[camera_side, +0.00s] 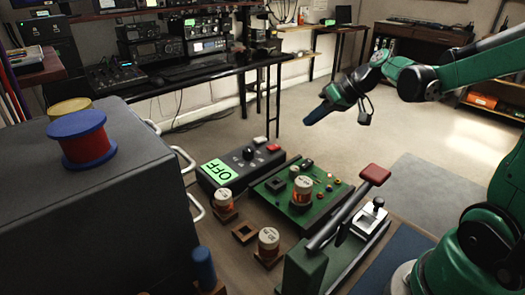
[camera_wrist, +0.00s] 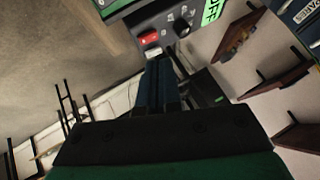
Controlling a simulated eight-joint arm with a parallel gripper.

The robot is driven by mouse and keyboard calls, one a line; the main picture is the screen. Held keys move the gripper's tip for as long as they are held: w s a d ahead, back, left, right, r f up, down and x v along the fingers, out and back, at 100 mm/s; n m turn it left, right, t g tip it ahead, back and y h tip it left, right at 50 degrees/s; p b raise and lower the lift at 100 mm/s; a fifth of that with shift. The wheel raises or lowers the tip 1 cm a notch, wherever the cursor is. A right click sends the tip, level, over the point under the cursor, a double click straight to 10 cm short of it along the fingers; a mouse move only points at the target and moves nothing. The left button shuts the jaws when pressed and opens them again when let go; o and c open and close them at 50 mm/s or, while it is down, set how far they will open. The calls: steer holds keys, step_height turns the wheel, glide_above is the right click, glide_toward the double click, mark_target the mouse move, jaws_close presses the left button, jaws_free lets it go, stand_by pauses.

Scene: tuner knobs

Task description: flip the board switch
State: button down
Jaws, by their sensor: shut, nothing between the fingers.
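A green circuit board (camera_side: 325,200) lies on the bench, with a wire coil, a dark square part and several small coloured parts on it. I cannot tell which of these is its switch. In the wrist view only a green edge (camera_wrist: 117,7) shows at the top. Behind and left of the board is a dark control box (camera_side: 212,187) with a green OFF display (camera_side: 218,173), a black knob (camera_side: 248,154) and a red rocker (camera_wrist: 149,37) beside a white button (camera_wrist: 153,52). My gripper (camera_side: 308,119) is shut and empty, raised well above and behind the board; its blue fingers (camera_wrist: 159,68) show in the wrist view.
A long press lever with a red handle (camera_side: 375,174) rises right of the board. Coils (camera_side: 222,199) on wooden stands sit in front of it. A grey cabinet (camera_side: 120,190) with a red-and-blue spool (camera_side: 81,139) stands at left. Air around my gripper is clear.

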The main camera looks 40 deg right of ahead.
mark_target(312, 162)
steer(key=shift+d+f, duration=0.2)
steer(key=shift+f, duration=1.2)
steer(key=shift+d+f, duration=0.15)
steer(key=shift+f, duration=1.25)
steer(key=shift+d+f, duration=0.2)
steer(key=shift+f, duration=1.2)
steer(key=shift+f, duration=0.1)
steer(key=shift+d+f, duration=0.1)
steer(key=shift+f, duration=0.2)
steer(key=shift+f, duration=0.3)
steer(key=shift+r, duration=0.1)
steer(key=shift+r, duration=0.65)
steer(key=shift+a+r, duration=0.25)
steer(key=shift+r, duration=1)
steer(key=shift+a+r, duration=0.2)
steer(key=shift+r, duration=1)
